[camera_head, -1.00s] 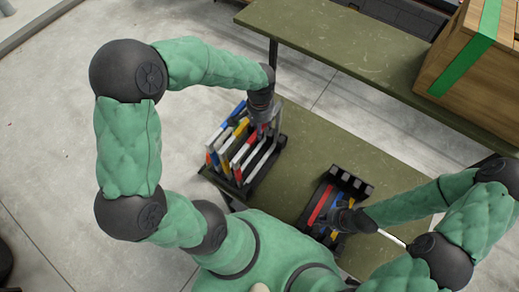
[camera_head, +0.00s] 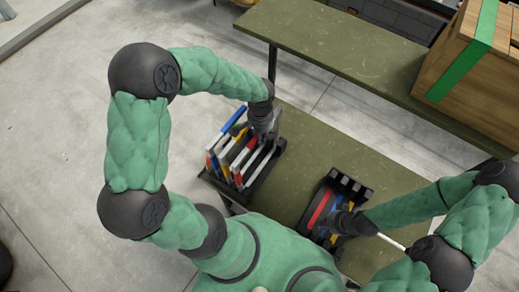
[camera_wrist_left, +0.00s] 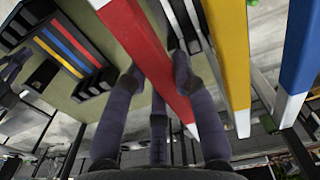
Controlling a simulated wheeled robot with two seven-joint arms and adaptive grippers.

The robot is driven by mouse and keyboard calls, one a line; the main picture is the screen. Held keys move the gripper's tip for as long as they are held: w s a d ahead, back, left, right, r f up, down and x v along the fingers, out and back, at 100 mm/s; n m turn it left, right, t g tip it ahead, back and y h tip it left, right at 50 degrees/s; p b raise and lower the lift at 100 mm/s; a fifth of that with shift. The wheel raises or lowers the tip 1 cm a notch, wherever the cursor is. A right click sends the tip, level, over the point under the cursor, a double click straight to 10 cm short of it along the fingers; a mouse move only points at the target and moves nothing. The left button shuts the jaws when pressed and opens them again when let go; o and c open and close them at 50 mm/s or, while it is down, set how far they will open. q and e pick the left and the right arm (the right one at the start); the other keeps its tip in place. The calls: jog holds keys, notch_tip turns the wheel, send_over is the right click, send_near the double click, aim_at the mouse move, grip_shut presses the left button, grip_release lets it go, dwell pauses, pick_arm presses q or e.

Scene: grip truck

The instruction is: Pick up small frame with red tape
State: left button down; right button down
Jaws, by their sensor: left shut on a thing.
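A small frame with red tape (camera_wrist_left: 145,42) and a white end crosses the left wrist view. My left gripper (camera_wrist_left: 157,76) has its fingers around it and is shut on it. In the head view my left gripper (camera_head: 263,128) is over the back of the left rack of frames, and its fingertips are hard to see. My right gripper (camera_head: 345,222) is low over the right rack (camera_head: 349,184), beside its frames. Its fingers are too dark and small to tell whether they are open.
Frames with yellow tape (camera_wrist_left: 228,52) and blue tape (camera_wrist_left: 302,45) stand close to the held one. The left rack (camera_head: 262,176) stands on a green table (camera_head: 335,150). A second green table (camera_head: 330,42) behind carries a wooden crate (camera_head: 480,75).

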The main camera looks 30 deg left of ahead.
pick_arm(q)
jog(key=shift+r, duration=0.1)
notch_tip(320, 180, up, 29)
jog(key=p, duration=0.6)
dwell(1.6)
dwell(1.3)
